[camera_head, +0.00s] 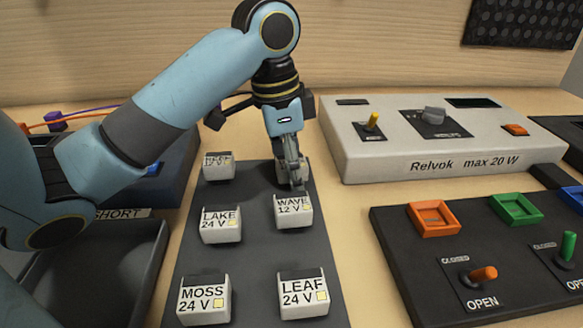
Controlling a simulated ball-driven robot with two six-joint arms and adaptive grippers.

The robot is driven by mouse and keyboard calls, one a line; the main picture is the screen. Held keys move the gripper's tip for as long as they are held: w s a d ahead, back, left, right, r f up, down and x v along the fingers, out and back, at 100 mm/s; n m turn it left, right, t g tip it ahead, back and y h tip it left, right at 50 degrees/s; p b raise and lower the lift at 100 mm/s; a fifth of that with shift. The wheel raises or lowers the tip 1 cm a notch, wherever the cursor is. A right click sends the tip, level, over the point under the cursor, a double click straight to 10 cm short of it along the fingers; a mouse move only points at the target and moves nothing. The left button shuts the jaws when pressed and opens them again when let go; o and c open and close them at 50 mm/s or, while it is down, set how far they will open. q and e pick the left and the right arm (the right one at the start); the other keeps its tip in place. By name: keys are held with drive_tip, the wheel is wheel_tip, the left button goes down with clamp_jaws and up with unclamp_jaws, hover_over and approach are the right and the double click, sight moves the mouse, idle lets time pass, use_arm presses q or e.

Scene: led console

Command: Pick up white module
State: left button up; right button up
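Several white modules with printed labels stand in two columns on a dark board (252,262). They are LAKE 24 V (220,224), WAVE 12 V (294,211), MOSS 24 V (204,299), LEAF 24 V (303,296) and one at the back left (218,165) whose label is hard to read. My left gripper (292,178) points down over the back right of the board, just behind the WAVE module. Its fingers look close together, and a pale grey shape shows around them. I cannot tell if they hold a module. My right gripper is not in view.
A grey Relvok console (350,160) with switches stands at the back right. A dark panel (400,240) with coloured frames and toggles is in front of it. A black tray (145,245) lies at the left, beside the board. Bare table (355,250) separates board and panel.

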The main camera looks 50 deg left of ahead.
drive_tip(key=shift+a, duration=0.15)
use_arm(q)
drive_tip(key=c, duration=1.3)
drive_tip(key=shift+r, duration=0.1)
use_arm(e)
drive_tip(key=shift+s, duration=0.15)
